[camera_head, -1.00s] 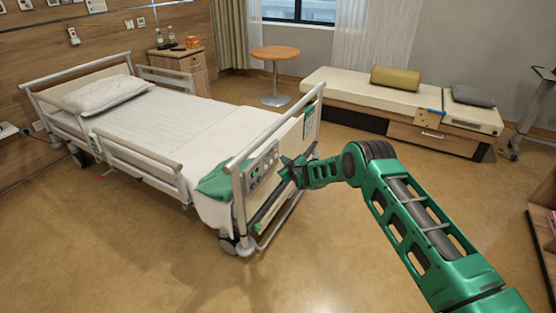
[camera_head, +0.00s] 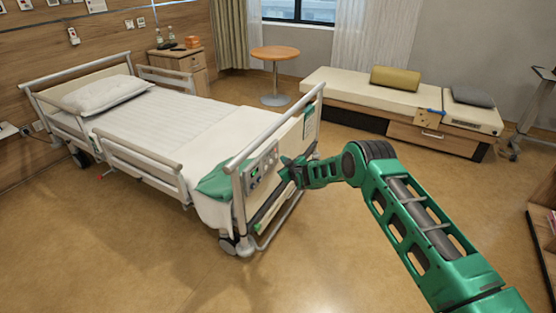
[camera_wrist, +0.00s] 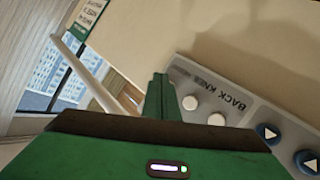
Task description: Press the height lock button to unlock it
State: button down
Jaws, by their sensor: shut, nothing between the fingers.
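The bed's control panel (camera_head: 262,168) is on the footboard of the bed, facing my arm. In the wrist view the panel (camera_wrist: 238,108) runs along the right side, with the words "BACK" and "KNEE", two pale round buttons (camera_wrist: 190,102) and blue arrow buttons (camera_wrist: 268,132). I cannot tell which button is the height lock. My gripper (camera_head: 286,163) is shut and empty, at the panel's right end. In the wrist view my gripper (camera_wrist: 160,82) has its tip just left of the pale buttons. I cannot tell whether it touches the panel.
The bed's end rail (camera_head: 276,133) stands above the panel. A green card (camera_wrist: 88,14) is on the footboard. A low bench (camera_head: 355,92) with cushions and a round table (camera_head: 275,54) stand behind. The floor (camera_head: 130,255) in front is clear.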

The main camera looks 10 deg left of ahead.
jog(key=shift+a, duration=0.1)
jog(key=shift+w+a+r, duration=0.1)
jog(key=shift+w+a, duration=0.05)
jog(key=shift+a, duration=0.15)
jog(key=shift+w+a, duration=0.15)
jog(key=shift+a, duration=0.25)
dwell(1.1)
jog(key=shift+d, duration=0.15)
jog(key=shift+s+d, duration=0.3)
jog(key=shift+d, duration=0.35)
jog(key=shift+d, duration=0.1)
jog(key=shift+s+d, duration=0.3)
jog(key=shift+d, duration=0.45)
jog(key=shift+s+d, duration=0.25)
jog(key=shift+d, duration=0.5)
jog(key=shift+s+d, duration=0.3)
jog(key=shift+d, duration=0.45)
